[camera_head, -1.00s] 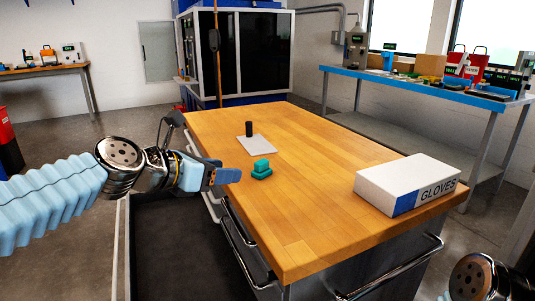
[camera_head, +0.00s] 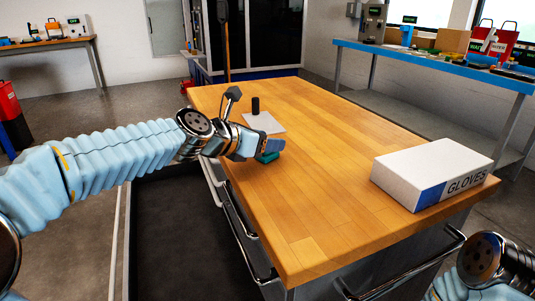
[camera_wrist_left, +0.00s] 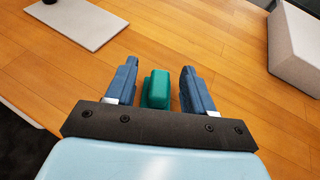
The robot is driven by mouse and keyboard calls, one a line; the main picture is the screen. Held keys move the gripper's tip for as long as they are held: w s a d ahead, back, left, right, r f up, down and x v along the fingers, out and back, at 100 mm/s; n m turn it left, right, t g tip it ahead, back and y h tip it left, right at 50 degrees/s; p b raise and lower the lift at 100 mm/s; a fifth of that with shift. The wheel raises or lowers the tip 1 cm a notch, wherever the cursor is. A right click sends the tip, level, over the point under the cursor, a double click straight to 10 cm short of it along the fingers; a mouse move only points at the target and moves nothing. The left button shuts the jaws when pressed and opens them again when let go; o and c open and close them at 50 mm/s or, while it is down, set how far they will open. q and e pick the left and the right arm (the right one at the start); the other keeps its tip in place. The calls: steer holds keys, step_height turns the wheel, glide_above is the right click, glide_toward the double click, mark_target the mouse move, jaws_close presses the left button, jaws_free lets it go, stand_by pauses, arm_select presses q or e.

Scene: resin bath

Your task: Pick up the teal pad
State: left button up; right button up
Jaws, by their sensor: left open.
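The teal pad (camera_wrist_left: 158,89) is a small stepped block on the wooden table. In the left wrist view it lies between the two blue fingers of my open left gripper (camera_wrist_left: 158,84), with a gap to each finger. In the head view the left gripper (camera_head: 272,146) reaches over the table's left part and covers most of the teal pad (camera_head: 268,157); only its lower edge shows. Part of my right arm shows at the bottom right of the head view, but its fingers are out of the picture.
A white and blue gloves box (camera_head: 430,172) lies at the table's right side. The table's middle (camera_head: 320,150) is clear. A blue-edged bench (camera_head: 430,60) stands at the back right.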

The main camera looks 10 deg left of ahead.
arm_select(q)
steer(key=x, duration=0.3)
steer(key=shift+f, duration=0.25)
jaws_close()
